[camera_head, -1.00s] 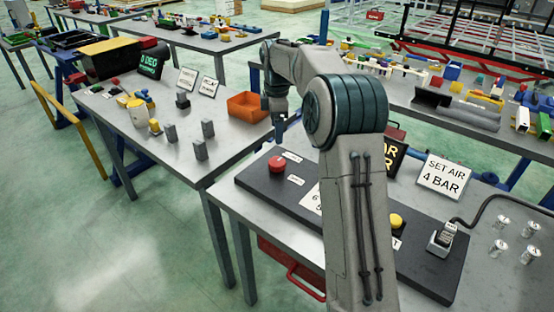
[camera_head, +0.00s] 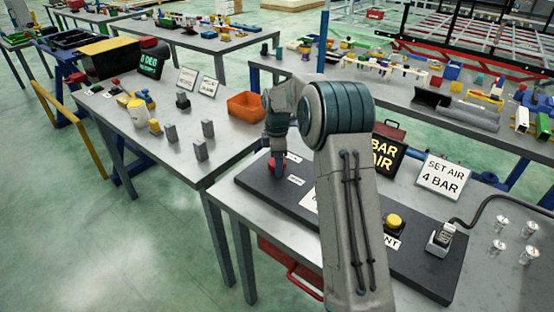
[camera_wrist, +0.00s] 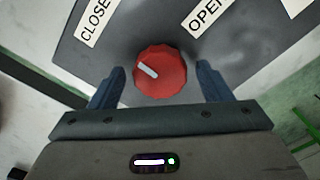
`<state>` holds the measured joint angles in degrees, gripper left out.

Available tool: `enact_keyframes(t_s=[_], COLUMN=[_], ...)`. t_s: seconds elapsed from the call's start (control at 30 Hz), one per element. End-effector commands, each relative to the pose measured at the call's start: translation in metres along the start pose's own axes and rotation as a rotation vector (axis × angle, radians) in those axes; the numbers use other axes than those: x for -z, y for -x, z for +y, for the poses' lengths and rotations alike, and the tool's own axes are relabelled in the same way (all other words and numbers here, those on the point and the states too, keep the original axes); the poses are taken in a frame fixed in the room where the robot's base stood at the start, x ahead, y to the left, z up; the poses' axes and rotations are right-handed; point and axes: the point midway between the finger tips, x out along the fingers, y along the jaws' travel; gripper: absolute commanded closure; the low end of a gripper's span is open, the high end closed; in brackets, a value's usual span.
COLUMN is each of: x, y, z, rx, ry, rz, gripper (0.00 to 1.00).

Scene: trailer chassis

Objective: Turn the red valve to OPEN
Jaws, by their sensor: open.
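The red valve (camera_wrist: 160,72) is a round ridged knob on a dark panel. In the wrist view its white mark points up and left, toward the CLOSE label (camera_wrist: 96,20); the OPEN label (camera_wrist: 207,16) is at upper right. My gripper (camera_wrist: 160,82) is open, with one finger on each side of the knob and gaps showing between. In the head view the valve (camera_head: 271,164) is partly hidden behind my gripper (camera_head: 277,168), which points down at it. Whether the fingers reach knob height is hard to tell.
The dark panel (camera_head: 257,185) also carries a yellow button (camera_head: 394,222) and a grey plug-like part (camera_head: 441,238). Signs reading "BAR AIR" (camera_head: 387,155) and "SET AIR 4 BAR" (camera_head: 443,175) stand behind. Several small metal cylinders (camera_head: 499,247) are at right. An orange bin (camera_head: 246,106) sits on the neighbouring table.

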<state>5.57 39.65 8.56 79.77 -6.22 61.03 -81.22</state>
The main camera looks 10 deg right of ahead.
Motion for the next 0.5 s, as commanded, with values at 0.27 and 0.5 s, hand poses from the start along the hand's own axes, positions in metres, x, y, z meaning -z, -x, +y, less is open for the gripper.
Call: enact_keyframes(t_s=[0.27, 0.5], x=[0.0, 0.0], y=[0.0005, 0.0006], z=[0.0, 0.0], rx=[0.0, 0.0], ry=[0.0, -0.024], rz=[0.0, 0.0], gripper=[0.73, 0.73])
